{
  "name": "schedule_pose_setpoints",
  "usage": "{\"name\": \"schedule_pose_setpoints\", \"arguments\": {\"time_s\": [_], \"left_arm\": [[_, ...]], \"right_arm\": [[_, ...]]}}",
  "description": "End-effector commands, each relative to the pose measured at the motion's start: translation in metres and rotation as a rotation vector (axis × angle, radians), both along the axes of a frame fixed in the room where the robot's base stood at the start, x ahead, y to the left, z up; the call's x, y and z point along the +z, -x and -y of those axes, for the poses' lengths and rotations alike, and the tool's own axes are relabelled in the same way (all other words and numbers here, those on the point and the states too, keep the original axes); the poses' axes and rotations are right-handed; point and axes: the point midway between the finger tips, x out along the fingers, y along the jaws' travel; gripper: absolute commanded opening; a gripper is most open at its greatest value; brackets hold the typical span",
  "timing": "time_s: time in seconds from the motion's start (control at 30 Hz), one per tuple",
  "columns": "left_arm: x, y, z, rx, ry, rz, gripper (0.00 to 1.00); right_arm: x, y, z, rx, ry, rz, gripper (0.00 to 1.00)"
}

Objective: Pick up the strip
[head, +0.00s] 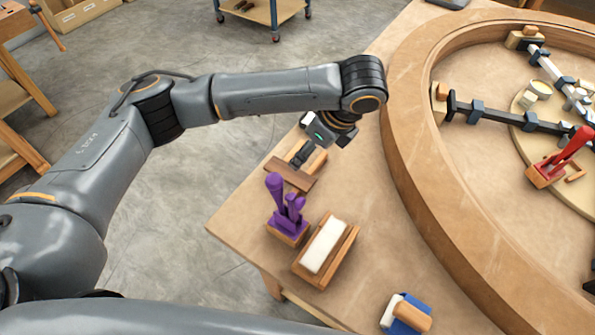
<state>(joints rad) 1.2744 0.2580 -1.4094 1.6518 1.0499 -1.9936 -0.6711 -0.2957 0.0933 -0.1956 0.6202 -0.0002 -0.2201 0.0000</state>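A flat brown wooden piece (289,175), which may be the strip, lies near the table's left edge, next to a lighter wooden block (317,162). My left gripper (301,156) points down at these pieces, its dark fingers right above or at the brown piece. Whether the fingers touch it or are closed on it cannot be told at this size. A white bar (323,246) lies in a wooden cradle (345,250) nearer to me. My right gripper is not in view.
Purple tools (284,207) stand in a wooden holder beside the white bar. A large curved wooden ring (415,150) with clamps fills the table's right side. A wood-handled, blue-and-white object (405,314) lies at the front. Some tabletop (380,220) between is clear.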

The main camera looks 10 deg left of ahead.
Motion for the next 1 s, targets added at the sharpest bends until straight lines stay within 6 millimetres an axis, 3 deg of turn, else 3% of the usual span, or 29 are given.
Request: {"name": "schedule_pose_setpoints", "arguments": {"time_s": [0.1,0.27,0.47,0.8,1.0], "left_arm": [[-0.023,-0.003,-0.010,0.006,-0.001,-0.003,0.69],[-0.045,-0.007,-0.018,0.004,0.001,-0.001,0.69],[-0.057,-0.009,-0.023,0.004,0.000,0.001,0.69],[-0.098,-0.014,-0.039,0.004,0.002,0.001,0.69],[-0.101,-0.015,-0.039,0.002,0.003,0.001,0.69]], "right_arm": [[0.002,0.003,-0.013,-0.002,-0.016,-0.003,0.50],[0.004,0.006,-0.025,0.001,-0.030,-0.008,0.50],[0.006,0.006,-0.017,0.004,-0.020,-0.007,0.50],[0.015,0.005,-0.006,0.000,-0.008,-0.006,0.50],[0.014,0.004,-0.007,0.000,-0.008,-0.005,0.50]]}}
